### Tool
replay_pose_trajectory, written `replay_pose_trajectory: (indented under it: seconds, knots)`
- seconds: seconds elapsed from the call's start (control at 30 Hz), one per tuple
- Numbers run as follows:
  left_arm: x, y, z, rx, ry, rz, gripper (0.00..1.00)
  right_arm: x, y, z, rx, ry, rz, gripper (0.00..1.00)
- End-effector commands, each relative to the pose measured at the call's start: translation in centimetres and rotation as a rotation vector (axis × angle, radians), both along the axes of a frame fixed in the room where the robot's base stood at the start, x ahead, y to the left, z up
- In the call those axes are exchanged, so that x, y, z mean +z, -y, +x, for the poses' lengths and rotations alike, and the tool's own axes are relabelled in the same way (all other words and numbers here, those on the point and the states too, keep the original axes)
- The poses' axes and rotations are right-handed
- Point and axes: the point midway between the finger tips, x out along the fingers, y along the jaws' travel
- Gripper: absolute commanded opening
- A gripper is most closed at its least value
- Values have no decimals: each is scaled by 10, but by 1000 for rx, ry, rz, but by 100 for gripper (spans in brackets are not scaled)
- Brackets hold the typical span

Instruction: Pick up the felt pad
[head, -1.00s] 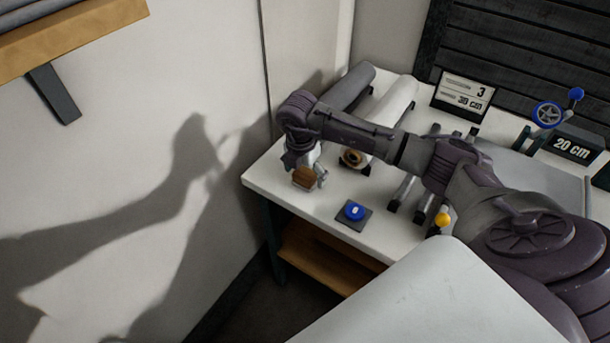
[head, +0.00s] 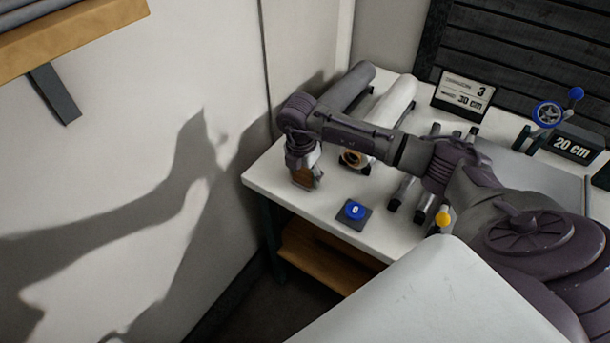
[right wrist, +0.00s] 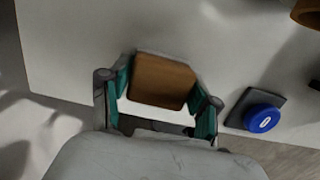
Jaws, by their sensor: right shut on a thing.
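The felt pad is a small brown block with rounded corners (head: 302,179), at the left end of the white table. My right gripper (head: 307,177) points down over it and is shut on it, with a finger at each side. In the right wrist view the pad (right wrist: 160,80) shows between the teal-lined fingers of the gripper (right wrist: 163,90). I cannot tell whether the pad touches the tabletop. My left gripper is not in view.
A blue button on a dark base (head: 354,211) is to the right of the pad. Grey and white rolls (head: 392,103) lie behind my arm. A "30 cm" sign (head: 463,97) and a "20 cm" block (head: 572,148) stand farther back. The wall is close on the left.

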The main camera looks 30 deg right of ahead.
Motion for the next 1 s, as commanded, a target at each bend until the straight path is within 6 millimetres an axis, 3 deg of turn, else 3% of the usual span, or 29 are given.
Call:
replay_pose_trajectory:
  seconds: [0.17, 0.33, 0.7, 1.0]
  knots:
    - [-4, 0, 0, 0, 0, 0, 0, 14, 0, 1, 0, 5, 0, 27]
    - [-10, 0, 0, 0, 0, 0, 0, 42, 1, 2, 0, 7, 0, 27]
    - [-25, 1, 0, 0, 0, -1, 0, 88, 48, -72, -2, 2, -5, 27]
    - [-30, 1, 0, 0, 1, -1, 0, 107, 62, -97, -1, 2, -1, 27]
